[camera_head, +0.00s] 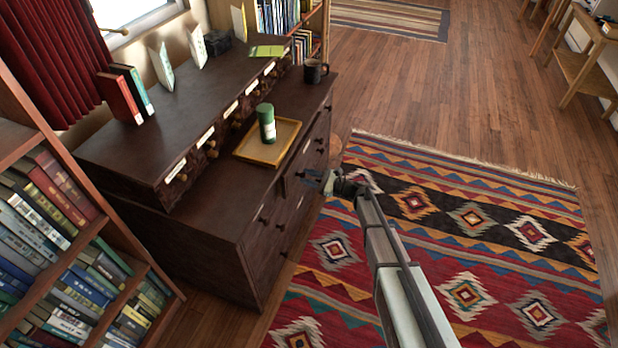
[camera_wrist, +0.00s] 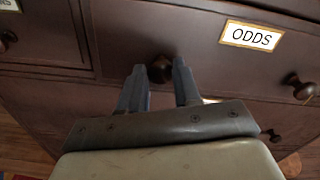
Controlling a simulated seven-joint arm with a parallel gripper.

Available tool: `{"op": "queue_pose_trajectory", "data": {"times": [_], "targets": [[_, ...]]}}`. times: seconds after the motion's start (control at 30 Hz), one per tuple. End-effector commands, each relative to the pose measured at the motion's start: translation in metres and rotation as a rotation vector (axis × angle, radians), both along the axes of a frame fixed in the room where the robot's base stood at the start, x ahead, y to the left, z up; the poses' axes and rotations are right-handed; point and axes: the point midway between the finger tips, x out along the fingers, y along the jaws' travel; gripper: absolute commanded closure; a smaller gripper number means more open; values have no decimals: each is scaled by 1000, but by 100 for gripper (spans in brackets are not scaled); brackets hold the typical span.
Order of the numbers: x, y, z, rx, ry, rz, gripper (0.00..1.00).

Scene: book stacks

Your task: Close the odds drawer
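The odds drawer (camera_wrist: 220,62) is a dark brown drawer front with a white, yellow-edged label (camera_wrist: 250,37) reading ODDS. Its front appears to stand a little proud of its left neighbour. It has two round dark knobs, a left one (camera_wrist: 160,68) and a right one (camera_wrist: 302,88). My gripper (camera_wrist: 160,70) has its two fingers apart, with the left knob showing between the tips; I cannot tell whether they touch it. In the head view my gripper (camera_head: 328,182) is at the front of the dresser (camera_head: 225,215), and it partly hides the drawer there.
A wooden tray (camera_head: 249,148) with a green cylinder (camera_head: 266,122) and a dark mug (camera_head: 315,71) stand on the dresser top. A bookcase (camera_head: 85,225) is at the left. A patterned rug (camera_head: 460,235) covers open floor in front.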

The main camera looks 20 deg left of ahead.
Motion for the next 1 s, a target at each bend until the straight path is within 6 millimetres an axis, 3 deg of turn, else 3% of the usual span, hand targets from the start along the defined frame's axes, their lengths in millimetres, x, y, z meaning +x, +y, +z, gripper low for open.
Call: {"op": "queue_pose_trajectory", "data": {"times": [0.3,0.63,1.0], "targets": [[0,0,0,0,0,0,100],[0,2,0,0,0,0,100],[0,42,0,0,0,2,100]]}}
